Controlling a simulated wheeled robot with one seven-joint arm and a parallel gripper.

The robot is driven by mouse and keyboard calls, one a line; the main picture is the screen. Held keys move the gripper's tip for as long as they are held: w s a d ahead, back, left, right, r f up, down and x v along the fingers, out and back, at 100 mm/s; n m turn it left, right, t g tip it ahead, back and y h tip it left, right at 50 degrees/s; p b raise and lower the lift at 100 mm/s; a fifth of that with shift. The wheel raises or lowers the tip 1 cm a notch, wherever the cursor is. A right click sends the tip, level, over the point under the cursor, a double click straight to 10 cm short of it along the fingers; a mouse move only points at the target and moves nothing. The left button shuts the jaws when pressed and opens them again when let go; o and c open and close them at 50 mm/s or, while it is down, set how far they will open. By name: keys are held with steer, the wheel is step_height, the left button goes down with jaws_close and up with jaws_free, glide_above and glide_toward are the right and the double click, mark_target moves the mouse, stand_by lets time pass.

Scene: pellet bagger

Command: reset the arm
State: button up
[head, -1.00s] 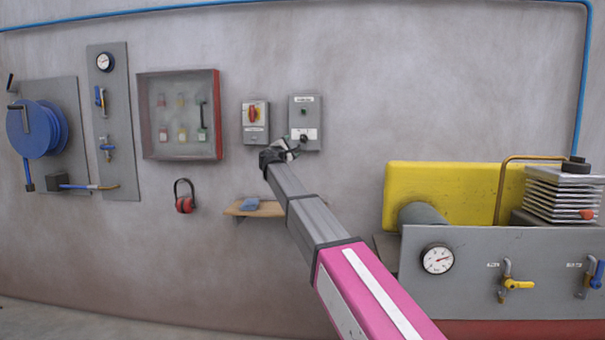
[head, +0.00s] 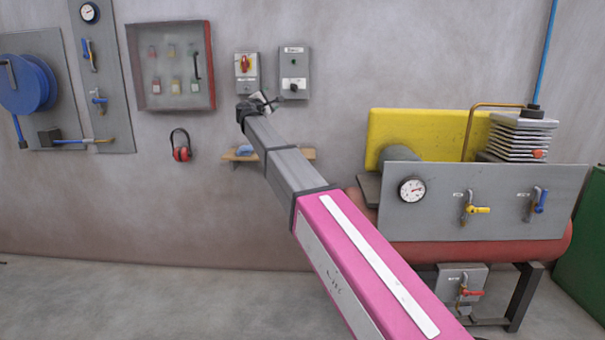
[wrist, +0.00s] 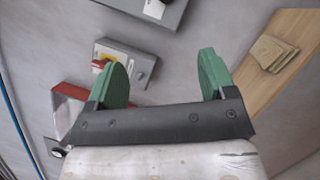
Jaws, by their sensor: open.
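My arm stretches from the lower right of the head view toward the wall, with pink and grey links. My gripper (head: 262,103) is at its far end, just below the two grey switch boxes. In the wrist view my gripper (wrist: 162,78) shows two green fingers set wide apart with nothing between them. The box with the red rotary switch (head: 247,72) and the box with the black knob (head: 293,74) hang on the wall. The rotary switch box also shows beyond the left finger in the wrist view (wrist: 142,65).
A compressor with a grey panel (head: 440,220) stands right. Floor at lower left is clear.

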steer(key=s+d+f+m+g, duration=0.35)
steer(key=d+f, duration=0.45)
steer(key=f, duration=0.4)
steer(key=s+d+f+m+g, duration=0.3)
steer(key=s+d+f, duration=0.35)
steer(key=f, duration=0.65)
steer(key=s+d+f+m+g, duration=0.2)
steer(key=d+f+m+g, duration=0.1)
steer(key=d+f, duration=0.75)
steer(key=s+d+f+m+g+y, duration=0.3)
steer(key=s+d+f+m+g, duration=0.1)
steer(key=s+f, duration=0.8)
steer(key=s+d+f+m+g+y, duration=0.4)
steer(key=s+f, duration=0.9)
steer(key=s, duration=0.5)
steer(key=shift+s+m+g, duration=0.35)
steer(key=shift+m+g, duration=0.2)
steer(key=shift+m, duration=0.3)
